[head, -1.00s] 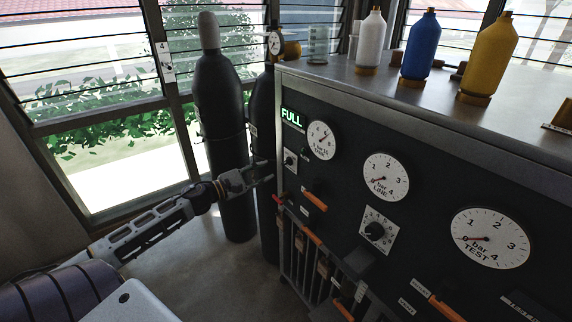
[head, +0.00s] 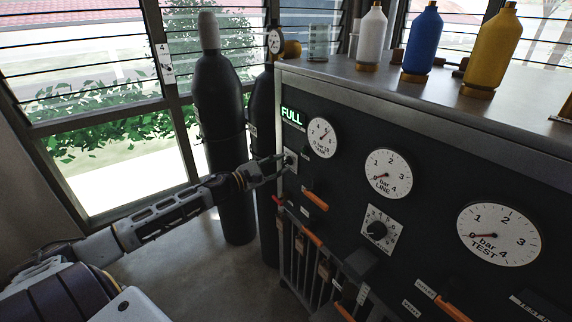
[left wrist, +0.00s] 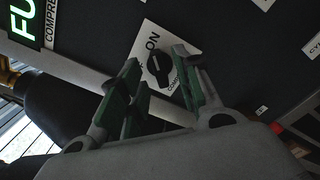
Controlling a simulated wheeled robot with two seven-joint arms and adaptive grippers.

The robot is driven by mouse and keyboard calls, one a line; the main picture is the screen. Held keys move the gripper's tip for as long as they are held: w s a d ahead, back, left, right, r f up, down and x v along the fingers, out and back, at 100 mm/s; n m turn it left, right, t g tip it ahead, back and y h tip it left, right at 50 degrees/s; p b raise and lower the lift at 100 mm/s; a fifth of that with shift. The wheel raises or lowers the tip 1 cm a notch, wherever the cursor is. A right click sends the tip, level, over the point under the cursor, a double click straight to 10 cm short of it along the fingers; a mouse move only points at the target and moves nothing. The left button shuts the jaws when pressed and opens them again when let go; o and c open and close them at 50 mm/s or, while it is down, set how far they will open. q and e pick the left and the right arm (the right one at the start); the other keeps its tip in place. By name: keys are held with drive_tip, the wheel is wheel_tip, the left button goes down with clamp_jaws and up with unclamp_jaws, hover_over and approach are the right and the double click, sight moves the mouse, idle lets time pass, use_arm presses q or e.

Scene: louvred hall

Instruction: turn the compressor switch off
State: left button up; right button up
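The compressor switch is a black rotary knob (left wrist: 158,70) on a white plate marked ON, on the dark panel. In the head view its plate (head: 291,159) is at the panel's left end, below the green FULL sign, partly covered by my gripper. The knob's narrow end seems to face the ON mark. My left gripper (head: 283,166) is in front of the plate. In the left wrist view its two green-padded fingers (left wrist: 160,62) are apart, with the knob showing between their tips. I cannot tell whether they touch it. My right gripper is not in view.
Gauges for line (head: 388,174) and test (head: 498,234) sit right of the switch. An orange-handled lever (head: 315,201) juts out just below it. Dark cylinders (head: 222,130) stand left of the panel. Bottles, including a blue one (head: 422,45), stand on top.

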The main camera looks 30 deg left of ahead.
use_arm(q)
drive_tip(key=shift+w+d, duration=0.2)
drive_tip(key=shift+w, duration=0.25)
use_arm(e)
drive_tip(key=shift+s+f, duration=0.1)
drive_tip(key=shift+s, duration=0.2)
use_arm(q)
drive_tip(key=shift+w, duration=0.1)
drive_tip(key=shift+w+d, duration=0.1)
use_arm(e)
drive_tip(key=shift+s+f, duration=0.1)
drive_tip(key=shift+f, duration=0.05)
use_arm(q)
drive_tip(key=shift+w+d+b, duration=0.1)
drive_tip(key=shift+w+b, duration=0.1)
drive_tip(key=shift+b, duration=0.1)
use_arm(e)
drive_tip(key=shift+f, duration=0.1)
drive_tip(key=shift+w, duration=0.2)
